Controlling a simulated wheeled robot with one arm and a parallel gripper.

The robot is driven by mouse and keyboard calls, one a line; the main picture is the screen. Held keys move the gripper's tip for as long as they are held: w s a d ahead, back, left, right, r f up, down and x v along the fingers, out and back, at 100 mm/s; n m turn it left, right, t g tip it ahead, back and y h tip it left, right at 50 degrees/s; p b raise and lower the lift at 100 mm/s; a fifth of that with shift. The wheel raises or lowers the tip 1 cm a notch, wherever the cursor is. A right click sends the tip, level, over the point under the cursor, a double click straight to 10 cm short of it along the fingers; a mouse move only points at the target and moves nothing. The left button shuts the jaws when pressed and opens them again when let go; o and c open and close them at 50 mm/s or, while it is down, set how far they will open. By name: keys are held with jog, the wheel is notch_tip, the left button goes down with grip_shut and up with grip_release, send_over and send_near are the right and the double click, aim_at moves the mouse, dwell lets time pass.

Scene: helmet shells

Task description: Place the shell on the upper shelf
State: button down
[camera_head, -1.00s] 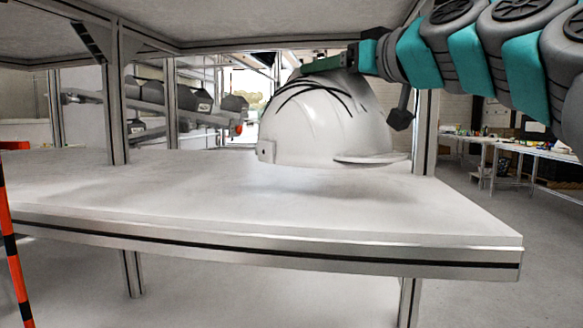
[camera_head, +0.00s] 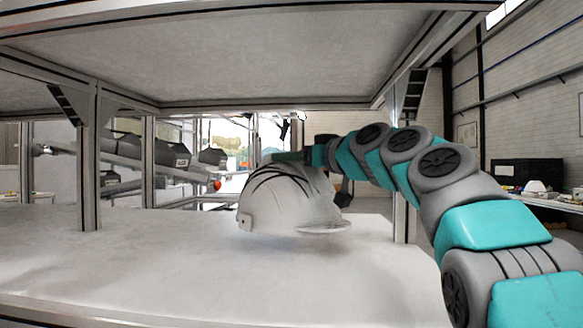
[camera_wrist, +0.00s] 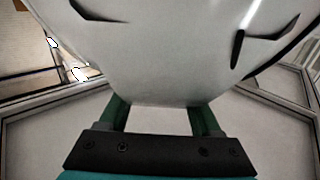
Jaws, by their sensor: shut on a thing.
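The white helmet shell (camera_head: 290,203) with dark curved stripes hangs from my gripper over a white shelf board (camera_head: 180,260), brim toward the right. A faint shadow lies under it; I cannot tell for sure whether it touches the board. My gripper (camera_head: 292,157) is at the shell's top, its fingers mostly hidden in the head view. In the wrist view the shell (camera_wrist: 160,55) fills the upper middle, and my gripper (camera_wrist: 158,118) has its two green fingers reaching to it, shut on it. Another board (camera_head: 250,50) forms a ceiling above the shell.
Board surface left and in front of the shell is clear. Behind stands a rack with grey bins (camera_head: 165,152). A bench (camera_head: 550,203) is at the far right.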

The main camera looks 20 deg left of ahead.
aim_at(319, 175)
jog(key=shift+w+a+p, duration=0.2)
jog(key=shift+w+a, duration=0.1)
jog(key=shift+w, duration=0.25)
jog(key=shift+w+a+p, duration=0.2)
jog(key=shift+w+a, duration=0.1)
jog(key=shift+w, duration=0.25)
jog(key=shift+f+b, duration=0.3)
jog(key=shift+f, duration=1.6)
jog(key=shift+c, duration=0.4)
grip_release()
jog(key=shift+s+d, duration=0.1)
jog(key=shift+d, duration=0.15)
jog(key=b+v, duration=0.3)
jog(key=v, duration=0.8)
jog(key=shift+s+d+b, duration=0.15)
jog(key=shift+s+b, duration=0.05)
jog(key=shift+b, duration=0.2)
